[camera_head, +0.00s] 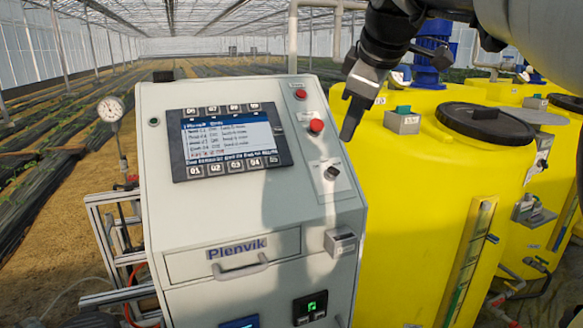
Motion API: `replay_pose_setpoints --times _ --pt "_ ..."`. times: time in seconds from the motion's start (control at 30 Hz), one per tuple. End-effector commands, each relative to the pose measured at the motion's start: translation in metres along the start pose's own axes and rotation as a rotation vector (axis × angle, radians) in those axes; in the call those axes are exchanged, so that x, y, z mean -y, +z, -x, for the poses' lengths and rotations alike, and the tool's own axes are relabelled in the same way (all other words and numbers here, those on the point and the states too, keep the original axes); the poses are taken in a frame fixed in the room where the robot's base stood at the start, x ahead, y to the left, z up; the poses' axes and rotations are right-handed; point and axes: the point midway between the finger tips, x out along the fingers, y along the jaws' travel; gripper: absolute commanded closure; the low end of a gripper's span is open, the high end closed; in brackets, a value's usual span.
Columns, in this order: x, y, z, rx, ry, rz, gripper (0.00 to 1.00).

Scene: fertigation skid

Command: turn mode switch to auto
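The mode switch appears to be the small dark rotary knob (332,173) on a pale label plate, on the right side of the grey control cabinet (190,215). Its label and pointer are too small to read. My gripper (348,134) hangs down from the upper right, above and slightly right of the knob, apart from it in the picture. Its fingers show as one dark narrow shape, so I cannot tell whether they are open or shut. Nothing is seen held in it.
A red push button (316,125) and a smaller red one (301,94) sit above the knob. A lit screen (231,138) is on the left. A grey box (341,241) juts out below. Yellow tanks (425,190) stand close on the right.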

Motion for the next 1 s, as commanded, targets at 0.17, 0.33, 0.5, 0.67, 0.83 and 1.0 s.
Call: replay_pose_setpoints --times 0.17,0.33,0.5,0.67,0.83,1.0 --pt "0.002 0.001 -0.040 0.004 -0.004 -0.002 0.74" --pt "0.002 0.001 -0.077 0.003 -0.003 -0.001 0.74" --pt "0.002 0.001 -0.113 0.003 -0.003 -0.001 0.74" --pt "0.001 0.001 -0.139 0.003 -0.002 -0.002 0.74" --pt "0.001 0.001 -0.153 0.002 0.000 -0.003 0.74" --pt "0.000 0.001 -0.156 0.001 0.001 -0.003 0.74"
